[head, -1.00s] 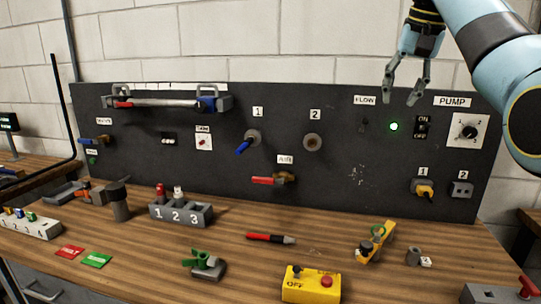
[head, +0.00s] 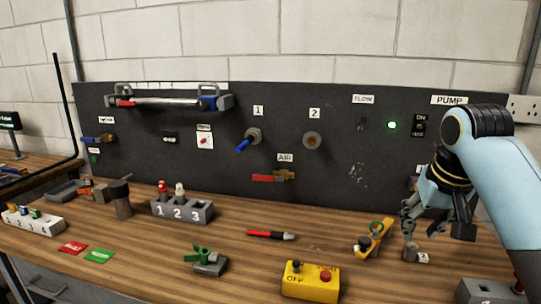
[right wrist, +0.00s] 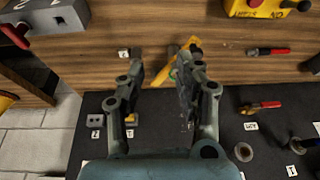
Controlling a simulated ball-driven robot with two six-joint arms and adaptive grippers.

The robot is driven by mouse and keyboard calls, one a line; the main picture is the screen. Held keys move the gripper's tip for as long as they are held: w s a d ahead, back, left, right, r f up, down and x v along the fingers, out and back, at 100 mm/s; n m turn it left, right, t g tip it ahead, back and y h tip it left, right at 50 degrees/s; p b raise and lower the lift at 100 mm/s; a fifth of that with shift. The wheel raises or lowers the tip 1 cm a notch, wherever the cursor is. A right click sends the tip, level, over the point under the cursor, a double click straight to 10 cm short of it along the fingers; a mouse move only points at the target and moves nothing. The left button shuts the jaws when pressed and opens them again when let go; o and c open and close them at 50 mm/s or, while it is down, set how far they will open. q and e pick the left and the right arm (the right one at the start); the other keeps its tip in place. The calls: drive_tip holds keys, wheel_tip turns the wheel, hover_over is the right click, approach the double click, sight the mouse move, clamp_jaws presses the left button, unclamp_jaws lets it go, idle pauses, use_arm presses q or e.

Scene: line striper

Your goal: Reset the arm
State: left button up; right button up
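My right arm (head: 500,175) comes in from the right edge of the head view. Its right gripper (head: 424,232) points down in front of the panel's right end, over the rear right of the bench. My left gripper is not in view.
The dark panel (head: 210,160) stands behind the bench; my arm hides its lower right. A yellow tool (head: 379,235) lies left of the gripper. A yellow control box (head: 310,281) and a red-black marker (head: 270,235) lie farther left. A grey red-handled block (head: 485,292) is front right.

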drive_tip(key=s+f+n, duration=0.2)
drive_tip(key=s+f, duration=0.1)
drive_tip(key=s, duration=1.3)
drive_tip(key=s+f+n, duration=0.1)
drive_tip(key=s+f, duration=0.3)
drive_tip(key=s, duration=1.1)
wheel_tip(320, 180, down, 34)
drive_tip(key=s+d+g+b, duration=0.1)
drive_tip(key=d+g+b, duration=0.1)
drive_tip(key=b, duration=0.7)
drive_tip(key=s+f+b, duration=0.3)
drive_tip(key=s+f, duration=0.6)
drive_tip(key=f, duration=0.3)
drive_tip(key=s+f+b, duration=0.4)
drive_tip(key=s+f, duration=0.6)
drive_tip(key=f, duration=0.3)
drive_tip(key=shift+s+d+g+b, duration=0.2)
drive_tip(key=shift+d+g+b, duration=0.1)
drive_tip(key=shift+d+g, duration=0.1)
